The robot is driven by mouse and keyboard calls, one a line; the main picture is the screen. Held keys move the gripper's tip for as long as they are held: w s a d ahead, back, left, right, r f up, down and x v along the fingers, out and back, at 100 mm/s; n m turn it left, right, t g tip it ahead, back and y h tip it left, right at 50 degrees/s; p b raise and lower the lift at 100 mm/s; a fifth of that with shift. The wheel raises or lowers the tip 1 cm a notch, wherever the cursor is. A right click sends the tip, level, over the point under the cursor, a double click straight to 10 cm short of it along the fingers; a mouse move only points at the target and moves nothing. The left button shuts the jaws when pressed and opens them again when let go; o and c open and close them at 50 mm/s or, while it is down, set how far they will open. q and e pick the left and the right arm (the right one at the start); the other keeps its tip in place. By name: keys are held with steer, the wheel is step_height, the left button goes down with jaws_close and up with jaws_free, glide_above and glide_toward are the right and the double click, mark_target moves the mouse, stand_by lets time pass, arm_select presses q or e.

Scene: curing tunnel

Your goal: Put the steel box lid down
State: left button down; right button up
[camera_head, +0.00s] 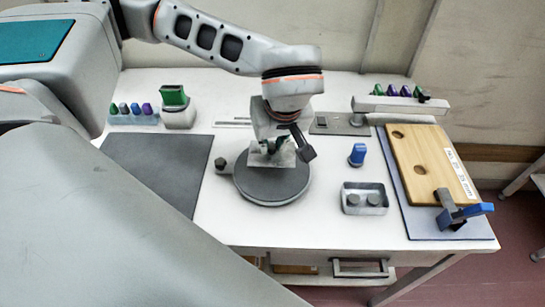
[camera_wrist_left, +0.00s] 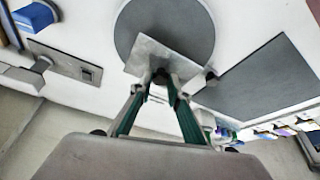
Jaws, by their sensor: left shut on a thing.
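The steel box lid (camera_head: 287,159) is a small flat grey plate. My left gripper (camera_head: 271,147) is shut on it over the round dark turntable (camera_head: 270,188). In the left wrist view the lid (camera_wrist_left: 158,55) sits at the tips of the green-sided fingers (camera_wrist_left: 161,80) and overlaps the disc (camera_wrist_left: 165,22). I cannot tell whether the lid touches the disc. My right gripper is not in view.
A dark mat (camera_head: 157,172) lies left of the turntable. A blue-topped object (camera_head: 357,154) stands behind the box. At the right, a wooden board (camera_head: 425,160) lies on a grey plate beside a blue-handled clamp (camera_head: 455,212). White tabletop (camera_head: 285,232) is clear in front of the turntable.

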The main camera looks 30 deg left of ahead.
mark_target(273, 156)
arm_select(q)
steer(key=shift+f, duration=2.55)
steer(key=shift+f, duration=0.15)
steer(key=c, duration=1.9)
jaws_free()
steer(key=shift+r, duration=0.35)
steer(key=v, duration=1.1)
steer(key=shift+d+r, duration=0.15)
steer(key=shift+r, duration=0.15)
